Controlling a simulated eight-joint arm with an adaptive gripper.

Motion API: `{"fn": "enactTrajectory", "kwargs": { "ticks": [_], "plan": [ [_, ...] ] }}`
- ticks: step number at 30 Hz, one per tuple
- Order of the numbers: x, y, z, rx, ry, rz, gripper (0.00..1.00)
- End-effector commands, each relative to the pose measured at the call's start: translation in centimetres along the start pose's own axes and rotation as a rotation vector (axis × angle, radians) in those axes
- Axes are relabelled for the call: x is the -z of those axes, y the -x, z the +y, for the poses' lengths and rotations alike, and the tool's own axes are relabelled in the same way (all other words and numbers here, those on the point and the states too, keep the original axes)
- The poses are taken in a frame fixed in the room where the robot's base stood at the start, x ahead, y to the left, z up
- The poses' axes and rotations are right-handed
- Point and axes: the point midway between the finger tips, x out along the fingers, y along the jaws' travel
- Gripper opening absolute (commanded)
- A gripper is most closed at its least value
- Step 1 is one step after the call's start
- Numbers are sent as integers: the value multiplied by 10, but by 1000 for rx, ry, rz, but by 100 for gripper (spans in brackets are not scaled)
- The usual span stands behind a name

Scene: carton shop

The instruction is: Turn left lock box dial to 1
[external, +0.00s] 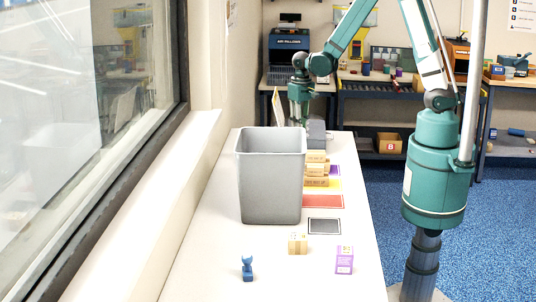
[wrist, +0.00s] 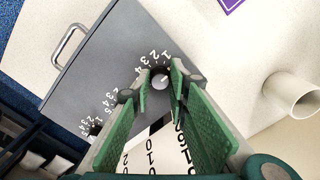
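A grey lock box (wrist: 105,60) with a metal handle (wrist: 68,45) fills the upper left of the wrist view. In the external view the grey box (external: 316,132) shows behind the bin. One round dial (wrist: 160,80), ringed by white numbers, sits between my fingertips. A second dial (wrist: 95,128) with numbers lies lower left. I cannot tell which the task calls left, nor what either is set to. My green-padded gripper (wrist: 160,85) is open, with a finger on each side of the first dial; contact is unclear. In the external view my gripper (external: 298,112) is above the table's far end.
A tall grey bin (external: 270,180) stands mid-table. Small cartons (external: 316,170) and coloured mats (external: 323,201) lie beside and behind it. A blue figurine (external: 247,268), a tan box (external: 297,243) and a purple box (external: 344,260) stand in front. A white cylinder (wrist: 290,95) lies right of the lock box.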

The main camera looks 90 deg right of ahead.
Motion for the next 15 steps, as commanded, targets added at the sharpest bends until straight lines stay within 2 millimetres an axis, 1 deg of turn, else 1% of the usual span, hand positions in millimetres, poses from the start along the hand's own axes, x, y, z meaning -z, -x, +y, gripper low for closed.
{"fn": "enactTrajectory", "kwargs": {
  "ticks": [8, 15],
  "plan": [
    [0, 0, -1, 1, 14, 0, 6],
    [0, -1, -1, 1, 96, 0, 6]
  ]
}}
